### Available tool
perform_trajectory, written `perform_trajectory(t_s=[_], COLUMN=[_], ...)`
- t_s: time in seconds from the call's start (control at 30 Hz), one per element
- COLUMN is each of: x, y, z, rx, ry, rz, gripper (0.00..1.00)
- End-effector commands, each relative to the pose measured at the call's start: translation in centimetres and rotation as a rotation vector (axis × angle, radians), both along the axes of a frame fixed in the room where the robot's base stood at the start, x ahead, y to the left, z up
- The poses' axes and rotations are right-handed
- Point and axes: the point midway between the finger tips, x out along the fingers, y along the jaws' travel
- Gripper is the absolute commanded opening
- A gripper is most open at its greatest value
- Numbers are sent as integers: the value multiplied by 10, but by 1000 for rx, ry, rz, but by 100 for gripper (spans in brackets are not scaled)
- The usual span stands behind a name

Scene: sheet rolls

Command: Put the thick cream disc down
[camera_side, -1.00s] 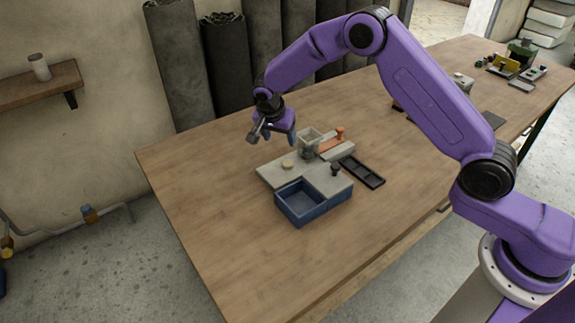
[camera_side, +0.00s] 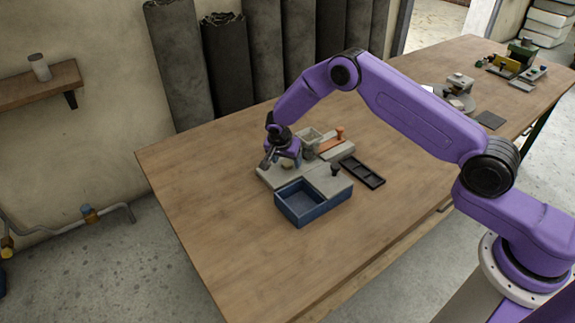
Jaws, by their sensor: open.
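The cream disc (camera_side: 287,165) sits on the left part of the grey fixture plate (camera_side: 318,178), partly hidden by my fingers. My gripper (camera_side: 282,163) is low over the plate at the disc, with its jaws open. I cannot tell whether a finger touches the disc. The disc's thickness is too small to judge in this view.
A blue open box (camera_side: 300,221) stands at the plate's front. A grey square hopper (camera_side: 311,136) and an orange-handled part (camera_side: 338,135) are behind it. A dark knob (camera_side: 335,170) rises from the plate. A black compartment tray (camera_side: 363,173) lies to the right. The wooden table (camera_side: 215,215) is clear at left.

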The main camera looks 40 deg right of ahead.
Motion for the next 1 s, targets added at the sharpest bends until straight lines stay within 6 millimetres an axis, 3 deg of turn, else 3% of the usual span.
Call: perform_trajectory(t_s=[0.33,0.5,0.6,1.0], x=[2,2,2,2], y=[-3,-2,-2,-2], z=[-6,-6,-6,4], rx=[1,0,0,0], ry=[-1,0,0,-2], rz=[-1,-1,-1,-1], gripper=[64,9,4,4])
